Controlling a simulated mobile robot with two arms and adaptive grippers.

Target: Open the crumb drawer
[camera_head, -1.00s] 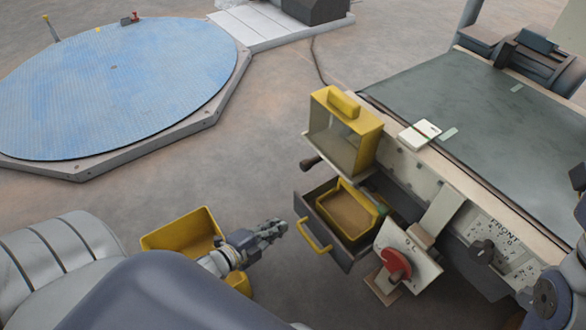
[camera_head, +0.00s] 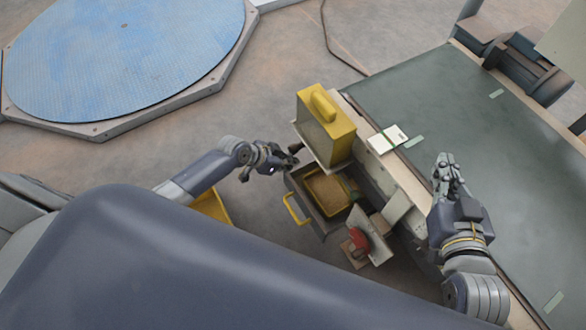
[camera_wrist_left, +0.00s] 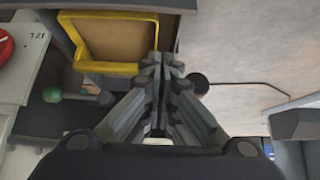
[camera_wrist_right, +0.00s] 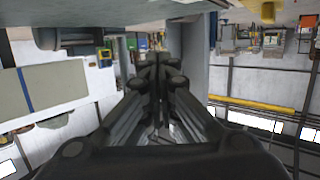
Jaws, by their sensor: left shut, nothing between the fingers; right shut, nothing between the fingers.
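The crumb drawer (camera_head: 297,186) is a dark grey box under the yellow-topped housing, standing pulled out with a yellow handle (camera_head: 294,209) on its front. A yellow-rimmed tray with a brown floor (camera_head: 326,190) sits in it; its rim also shows in the left wrist view (camera_wrist_left: 108,68). My left gripper (camera_head: 291,158) is shut and empty beside the drawer's far-left corner, close to a dark ball-ended lever (camera_wrist_left: 199,84). I cannot tell whether it touches either. My right gripper (camera_head: 445,160) is shut and empty above the dark green belt.
The yellow-topped housing (camera_head: 327,128) stands above the drawer. A plate with a red knob (camera_head: 358,238) is to the drawer's right. A yellow bin (camera_head: 213,206) is partly hidden by my left arm.

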